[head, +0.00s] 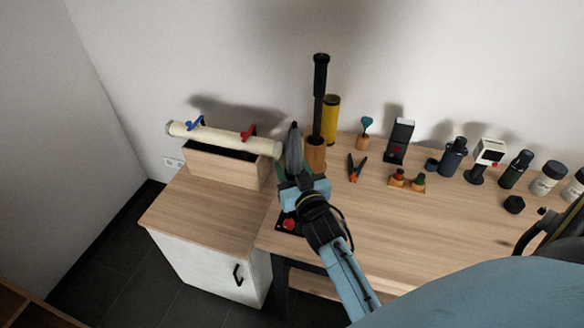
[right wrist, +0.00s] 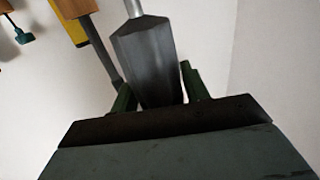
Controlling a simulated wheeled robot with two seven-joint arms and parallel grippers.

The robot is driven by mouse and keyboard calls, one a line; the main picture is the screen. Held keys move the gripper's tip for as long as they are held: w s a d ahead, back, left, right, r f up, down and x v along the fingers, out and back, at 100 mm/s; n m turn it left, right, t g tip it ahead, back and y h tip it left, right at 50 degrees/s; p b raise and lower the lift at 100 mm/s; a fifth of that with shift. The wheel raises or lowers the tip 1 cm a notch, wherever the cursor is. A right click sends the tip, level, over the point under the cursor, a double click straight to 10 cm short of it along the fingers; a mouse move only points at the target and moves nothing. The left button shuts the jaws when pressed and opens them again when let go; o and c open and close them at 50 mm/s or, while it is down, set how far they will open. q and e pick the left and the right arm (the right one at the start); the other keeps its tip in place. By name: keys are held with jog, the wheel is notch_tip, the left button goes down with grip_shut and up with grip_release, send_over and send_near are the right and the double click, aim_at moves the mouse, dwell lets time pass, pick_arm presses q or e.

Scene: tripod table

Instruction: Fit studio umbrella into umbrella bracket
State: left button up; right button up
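The studio umbrella (head: 293,150) is folded, dark grey and tapered, and points upward in the head view. My right gripper (head: 291,182) is around its lower part. In the right wrist view the umbrella (right wrist: 148,55) stands between the two green fingers of the gripper (right wrist: 158,90), with its silver shaft at the top. I cannot identify the umbrella bracket for certain. A low black piece with a red knob (head: 289,224) lies at the table's left front, partly hidden by my right gripper. My left gripper is not in view.
A black pole (head: 320,85) in a wooden holder and a yellow cylinder (head: 331,118) stand close behind the umbrella. A cream roll (head: 220,137) with blue and red clamps lies on a wooden box at left. The table's front middle (head: 410,230) is clear.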

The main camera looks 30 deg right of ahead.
jog(key=shift+o, duration=1.4)
jog(key=shift+s, duration=0.1)
jog(key=v, duration=1.3)
jog(key=shift+s, duration=0.1)
